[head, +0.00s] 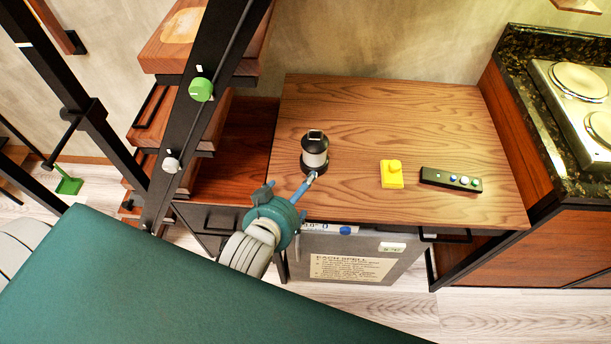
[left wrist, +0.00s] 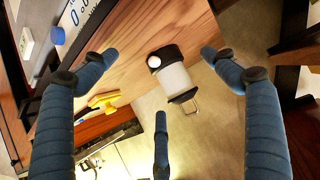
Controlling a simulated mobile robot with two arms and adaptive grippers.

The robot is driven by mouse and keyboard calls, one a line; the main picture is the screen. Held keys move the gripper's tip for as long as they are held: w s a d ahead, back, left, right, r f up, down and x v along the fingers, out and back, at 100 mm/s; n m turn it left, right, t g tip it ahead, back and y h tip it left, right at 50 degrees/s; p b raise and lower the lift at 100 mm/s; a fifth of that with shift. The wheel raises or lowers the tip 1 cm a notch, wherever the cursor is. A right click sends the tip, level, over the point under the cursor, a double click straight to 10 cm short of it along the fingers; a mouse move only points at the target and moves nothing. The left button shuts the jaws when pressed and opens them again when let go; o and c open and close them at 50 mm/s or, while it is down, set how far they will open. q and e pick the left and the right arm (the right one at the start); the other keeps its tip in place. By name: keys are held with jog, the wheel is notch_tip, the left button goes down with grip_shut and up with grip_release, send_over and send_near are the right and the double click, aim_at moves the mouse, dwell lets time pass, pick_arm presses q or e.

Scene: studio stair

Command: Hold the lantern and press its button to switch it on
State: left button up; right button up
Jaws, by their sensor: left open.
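The lantern (head: 315,153) stands upright on the wooden cabinet top, near its left front part. It has a black base, a pale body and a black cap with a handle. In the left wrist view the lantern (left wrist: 175,82) lies between my spread fingers, with a white round button (left wrist: 154,62) on its black base and a wire handle at the other end. My left gripper (head: 309,181) is open, at the front of the lantern in the head view; I cannot tell whether it touches. My right gripper is not in view.
On the wooden top (head: 400,120), a yellow block with a knob (head: 391,174) and a black remote (head: 451,180) lie right of the lantern. A stair with dark metal rails (head: 205,100) rises at left. A stove (head: 580,90) stands at right. The top's back is clear.

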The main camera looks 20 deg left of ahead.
aim_at(316, 160)
pick_arm(q)
jog(key=w, duration=0.4)
jog(key=w+d+t, duration=0.1)
jog(key=w, duration=0.3)
jog(key=w+f+t, duration=0.1)
jog(key=w, duration=0.4)
jog(key=shift+d+f+p, duration=0.1)
jog(key=shift+d+p, duration=0.2)
jog(key=shift+p, duration=0.05)
jog(key=c, duration=1)
jog(key=o, duration=1)
